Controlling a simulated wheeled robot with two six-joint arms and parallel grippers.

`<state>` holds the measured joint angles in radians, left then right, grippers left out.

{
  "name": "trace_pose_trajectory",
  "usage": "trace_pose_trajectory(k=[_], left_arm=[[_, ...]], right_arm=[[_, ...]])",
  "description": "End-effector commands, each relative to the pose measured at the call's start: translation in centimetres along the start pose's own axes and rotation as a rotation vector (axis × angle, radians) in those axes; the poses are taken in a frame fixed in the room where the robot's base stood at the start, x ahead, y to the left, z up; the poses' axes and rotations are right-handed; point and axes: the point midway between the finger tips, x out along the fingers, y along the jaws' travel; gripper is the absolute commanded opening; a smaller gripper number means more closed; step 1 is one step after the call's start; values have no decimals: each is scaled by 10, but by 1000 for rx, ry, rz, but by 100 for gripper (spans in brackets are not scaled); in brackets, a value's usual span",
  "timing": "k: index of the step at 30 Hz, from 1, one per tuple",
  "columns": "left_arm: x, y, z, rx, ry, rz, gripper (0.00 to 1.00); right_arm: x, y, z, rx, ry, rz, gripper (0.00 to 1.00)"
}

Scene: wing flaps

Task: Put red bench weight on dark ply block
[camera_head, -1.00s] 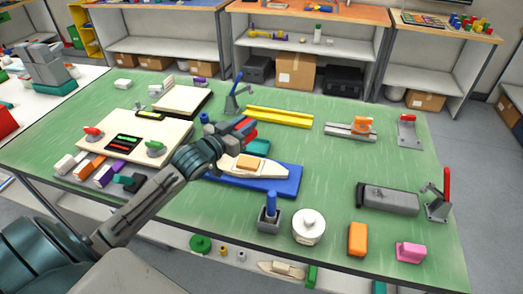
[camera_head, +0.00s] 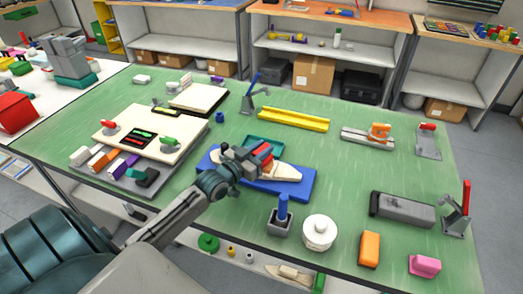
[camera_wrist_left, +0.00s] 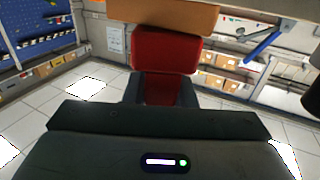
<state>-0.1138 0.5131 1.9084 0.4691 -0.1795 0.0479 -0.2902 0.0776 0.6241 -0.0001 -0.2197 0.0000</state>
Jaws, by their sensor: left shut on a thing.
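The red bench weight (camera_head: 264,151) is held in my left gripper (camera_head: 252,158), which is shut on it above the pale wing (camera_head: 286,172) on the blue board (camera_head: 302,188). In the left wrist view the red weight (camera_wrist_left: 165,50) sits between the fingers, with an orange-brown block (camera_wrist_left: 165,14) right against or close to its far side. I cannot tell whether they touch. This brown block appears to be the ply block on the wing; the gripper mostly hides it in the head view. My right gripper is not in view.
A blue-handled tool in a grey holder (camera_head: 281,218), a white round pot (camera_head: 318,233) and an orange block (camera_head: 369,249) stand in front of the board. A yellow channel (camera_head: 293,118) lies behind. Toggle clamps stand on the green table.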

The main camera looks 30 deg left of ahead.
Motion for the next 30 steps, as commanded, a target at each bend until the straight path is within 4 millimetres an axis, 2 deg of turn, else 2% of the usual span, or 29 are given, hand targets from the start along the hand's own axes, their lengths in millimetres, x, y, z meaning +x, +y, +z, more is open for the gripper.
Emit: trace_pose_trajectory(k=[7, 8, 11, 22, 30], left_arm=[[0, 0, 2, 1, 3, 1, 0], [0, 0, 2, 0, 0, 0, 27], [0, 0, 2, 0, -1, 0, 45], [0, 0, -3, 0, -1, 0, 45], [-35, 0, -7, 0, -6, -1, 45]], right_arm=[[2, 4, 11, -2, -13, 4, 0], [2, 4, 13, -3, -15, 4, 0], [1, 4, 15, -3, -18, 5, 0], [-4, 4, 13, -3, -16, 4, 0], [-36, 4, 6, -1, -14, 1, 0]])
